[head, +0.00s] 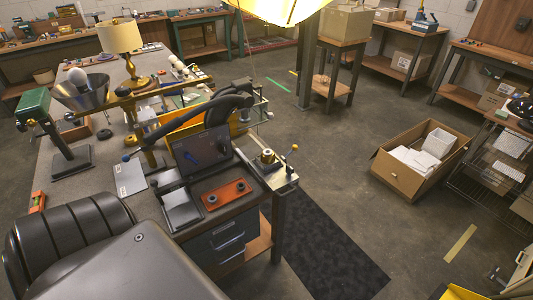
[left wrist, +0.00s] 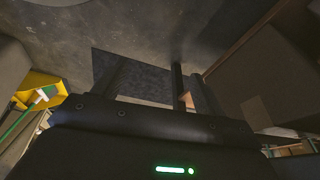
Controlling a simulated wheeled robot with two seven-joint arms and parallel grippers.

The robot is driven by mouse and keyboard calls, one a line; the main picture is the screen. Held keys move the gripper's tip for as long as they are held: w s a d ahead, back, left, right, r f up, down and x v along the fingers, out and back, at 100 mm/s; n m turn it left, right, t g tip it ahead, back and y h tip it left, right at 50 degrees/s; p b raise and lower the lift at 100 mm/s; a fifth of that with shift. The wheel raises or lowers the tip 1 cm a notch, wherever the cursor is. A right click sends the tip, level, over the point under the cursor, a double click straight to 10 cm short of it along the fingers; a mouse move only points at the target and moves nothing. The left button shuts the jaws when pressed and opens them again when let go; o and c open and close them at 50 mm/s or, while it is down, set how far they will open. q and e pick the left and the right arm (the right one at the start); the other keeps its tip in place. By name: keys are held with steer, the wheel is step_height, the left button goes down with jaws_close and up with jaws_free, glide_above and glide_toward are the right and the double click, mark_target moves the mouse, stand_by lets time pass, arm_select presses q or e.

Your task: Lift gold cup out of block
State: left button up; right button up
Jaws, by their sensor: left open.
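A small gold cup (head: 267,156) sits upright in a light metal block (head: 269,166) on the near right corner of the workbench. How deep it sits is too small to tell. My left gripper (left wrist: 148,85) shows in the left wrist view with two dark fingers apart and nothing between them. That view looks over floor; neither cup nor block can be made out there. I cannot make out my left gripper in the head view. My right gripper is in neither view.
A ball-topped lever (head: 294,148) stands by the block. An orange tray (head: 227,193) and a dark screen (head: 202,150) are to its left. A lamp (head: 121,40) stands farther back. Open floor lies right of the bench, with a cardboard box (head: 400,180) beyond.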

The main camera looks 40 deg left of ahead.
mark_target(271, 152)
arm_select(q)
steer(key=w+a+r+n+t+p, duration=0.15)
steer(key=w+r, duration=0.45)
steer(key=r, duration=0.6)
steer(key=w+a+r+t+y+p, duration=0.1)
steer(key=w+a+r+t, duration=0.35)
steer(key=r, duration=0.85)
steer(key=w+r+t+p, duration=0.1)
steer(key=w+r, duration=0.7)
steer(key=r, duration=0.4)
steer(key=w+a+r+n+t, duration=0.1)
steer(key=w+a+r+t, duration=0.4)
steer(key=w+a+r, duration=0.45)
steer(key=x, duration=0.3)
steer(key=p+x, duration=0.1)
steer(key=x, duration=0.1)
steer(key=shift+w+r, duration=0.15)
steer(key=shift+w, duration=0.25)
steer(key=p+x, duration=0.1)
steer(key=x, duration=0.3)
steer(key=shift+w+p, duration=0.25)
steer(key=shift+p, duration=0.15)
steer(key=shift+w, duration=0.35)
steer(key=shift+s, duration=0.1)
steer(key=c, duration=1.1)
